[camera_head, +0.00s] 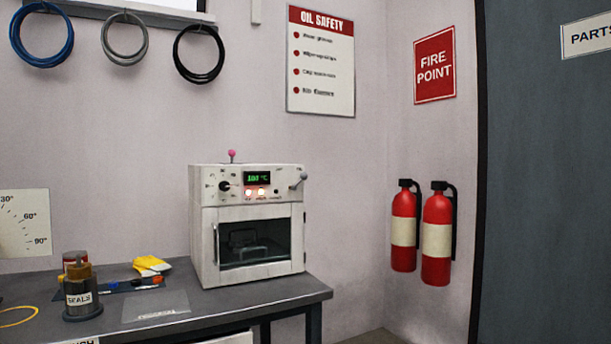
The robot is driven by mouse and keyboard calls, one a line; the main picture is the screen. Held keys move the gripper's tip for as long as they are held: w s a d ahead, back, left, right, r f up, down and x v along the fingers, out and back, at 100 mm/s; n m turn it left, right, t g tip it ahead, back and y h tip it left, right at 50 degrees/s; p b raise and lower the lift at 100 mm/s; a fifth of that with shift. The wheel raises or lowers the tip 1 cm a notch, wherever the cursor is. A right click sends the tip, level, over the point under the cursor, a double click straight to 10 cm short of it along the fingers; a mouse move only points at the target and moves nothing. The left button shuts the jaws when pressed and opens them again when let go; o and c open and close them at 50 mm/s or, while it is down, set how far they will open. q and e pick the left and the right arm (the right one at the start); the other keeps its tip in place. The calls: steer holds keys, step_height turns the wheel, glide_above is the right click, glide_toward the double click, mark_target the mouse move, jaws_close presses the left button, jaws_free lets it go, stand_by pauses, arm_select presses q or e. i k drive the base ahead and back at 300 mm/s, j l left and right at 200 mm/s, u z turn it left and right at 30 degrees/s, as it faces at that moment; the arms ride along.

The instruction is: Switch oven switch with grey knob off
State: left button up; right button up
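The white oven (201,238) stands on the right part of the grey workbench (262,292). A lever switch with a grey knob (303,176) sticks out at the upper right of its control panel, tilted up to the right. Another switch with a pink knob (232,154) stands up from the oven's top. The panel has a black dial (225,186), a lit green display (257,178) that seems to read 100 °C, and glowing indicator lights (261,193). The oven door is shut, with a dark object behind its glass. Neither of my grippers is in view.
Left of the oven are a jar marked SEALS (83,300), a yellow cloth or gloves (151,265) and a clear flat sheet (155,307). Two red fire extinguishers (437,264) hang on the right wall. The space right of the oven is open.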

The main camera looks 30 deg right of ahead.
mark_target(304, 176)
steer(key=i+l, duration=0.1)
steer(key=l, duration=0.3)
steer(key=i+l, duration=0.1)
steer(key=l, duration=0.25)
steer(key=i+l, duration=0.1)
steer(key=l, duration=0.3)
steer(key=i+l, duration=0.1)
steer(key=l, duration=0.25)
steer(key=i+l, duration=0.1)
steer(key=l, duration=0.3)
